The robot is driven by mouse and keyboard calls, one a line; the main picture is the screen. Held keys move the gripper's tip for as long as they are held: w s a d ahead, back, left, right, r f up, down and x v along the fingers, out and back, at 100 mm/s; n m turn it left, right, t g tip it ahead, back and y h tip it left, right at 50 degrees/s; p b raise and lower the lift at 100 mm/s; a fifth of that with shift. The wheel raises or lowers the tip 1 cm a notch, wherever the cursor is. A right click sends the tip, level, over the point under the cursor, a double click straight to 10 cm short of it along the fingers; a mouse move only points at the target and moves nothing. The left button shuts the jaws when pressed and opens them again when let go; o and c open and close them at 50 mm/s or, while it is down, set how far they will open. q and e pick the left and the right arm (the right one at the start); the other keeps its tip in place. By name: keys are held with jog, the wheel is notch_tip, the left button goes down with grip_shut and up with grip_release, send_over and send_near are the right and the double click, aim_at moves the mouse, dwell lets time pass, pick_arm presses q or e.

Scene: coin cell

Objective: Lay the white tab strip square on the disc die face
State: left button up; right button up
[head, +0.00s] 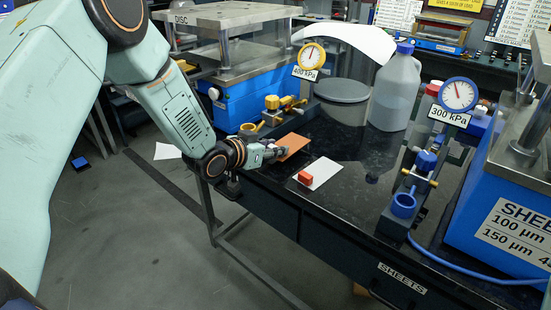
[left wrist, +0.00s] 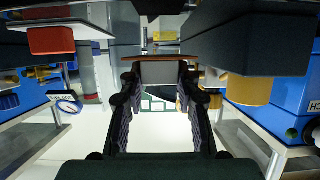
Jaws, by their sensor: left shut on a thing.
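My left gripper (head: 280,151) is shut over the bench's near edge. In the left wrist view its fingers (left wrist: 158,85) close on a pale tab (left wrist: 160,73) joined to a copper-coloured strip, seen edge-on (left wrist: 160,57). The strip (head: 293,145) shows in the head view just beyond the fingertips, low at the bench top; whether it touches the bench is unclear. The press marked DISC (head: 225,13) stands behind, left of centre, with a grey lower plate (head: 245,62) on a blue body. I cannot make out its die face. My right gripper is not in view.
A white sheet (head: 326,167) with a red block (head: 305,178) lies right of the gripper. A gold-cupped valve (head: 270,117), a grey lidded tub (head: 342,100), a jug (head: 395,95) and a blue-cupped valve (head: 404,204) stand around. The black bench middle is clear.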

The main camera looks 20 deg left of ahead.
pick_arm(q)
jog(key=shift+s+d+f, duration=0.1)
jog(key=shift+f, duration=0.5)
jog(key=shift+s+d+f, duration=0.1)
jog(key=shift+f, duration=0.5)
jog(key=shift+w+f, duration=0.15)
jog(key=shift+f, duration=0.2)
jog(key=shift+w+a+f, duration=0.15)
jog(key=shift+w+a, duration=0.05)
jog(key=shift+w, duration=0.05)
jog(key=o, duration=0.9)
jog(key=shift+s+d+r, duration=0.2)
jog(key=shift+s+r, duration=0.05)
jog(key=shift+s, duration=0.05)
jog(key=shift+w+a+f, duration=0.15)
jog(key=shift+w+a, duration=0.05)
jog(key=p+v, duration=0.2)
jog(key=v, duration=1)
jog(key=shift+d, duration=0.15)
